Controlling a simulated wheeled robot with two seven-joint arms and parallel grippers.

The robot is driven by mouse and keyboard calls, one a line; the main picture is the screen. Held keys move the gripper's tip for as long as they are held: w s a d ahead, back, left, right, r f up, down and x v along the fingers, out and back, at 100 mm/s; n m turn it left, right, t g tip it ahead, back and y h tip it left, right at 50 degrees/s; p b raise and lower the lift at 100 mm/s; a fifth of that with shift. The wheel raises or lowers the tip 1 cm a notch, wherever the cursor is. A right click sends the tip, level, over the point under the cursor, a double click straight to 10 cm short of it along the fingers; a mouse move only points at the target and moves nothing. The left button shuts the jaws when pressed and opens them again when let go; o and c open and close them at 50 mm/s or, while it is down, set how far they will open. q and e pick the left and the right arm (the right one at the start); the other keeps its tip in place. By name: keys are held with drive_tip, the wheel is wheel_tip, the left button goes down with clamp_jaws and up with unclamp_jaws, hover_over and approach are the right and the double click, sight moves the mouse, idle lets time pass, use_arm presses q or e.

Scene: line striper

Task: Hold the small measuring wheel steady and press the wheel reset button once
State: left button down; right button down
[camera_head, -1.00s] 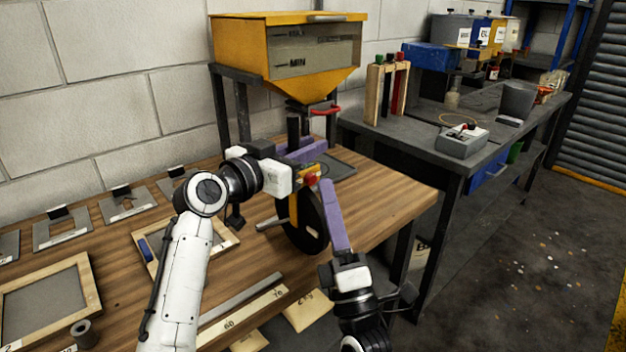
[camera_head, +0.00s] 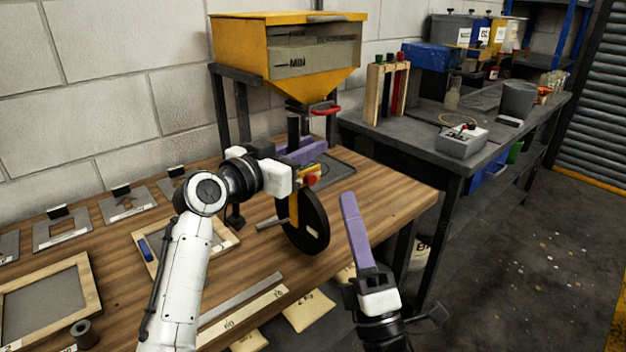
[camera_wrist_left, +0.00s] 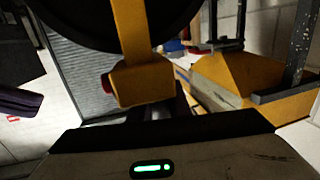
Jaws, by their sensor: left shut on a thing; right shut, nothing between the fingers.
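The small measuring wheel (camera_head: 308,222) is a black disc with a yellow fork, upright at the table's right part. A yellow head with a red button (camera_head: 310,180) tops it. My left gripper (camera_head: 299,155) is shut on the measuring wheel, its purple fingers partly hidden behind my white wrist. In the left wrist view, the yellow stem and head (camera_wrist_left: 143,82) and the dark disc (camera_wrist_left: 110,22) fill the top. My right gripper (camera_head: 347,197) is shut and empty, its purple fingers pointing up, right of the wheel and apart from it. Its fingers also show in the left wrist view (camera_wrist_left: 18,101).
A yellow hopper (camera_head: 240,50) stands behind on a dark frame. Metal stencils (camera_head: 125,207) and wooden frames (camera_head: 95,280) lie on the wooden table. A dark bench (camera_head: 425,140) with a grey box (camera_head: 462,142) stands at right. Open floor lies right of my right gripper.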

idle(0.4)
use_arm(q)
drive_tip(key=c, duration=1.6)
unclamp_jaws()
drive_tip(key=shift+o, duration=0.2)
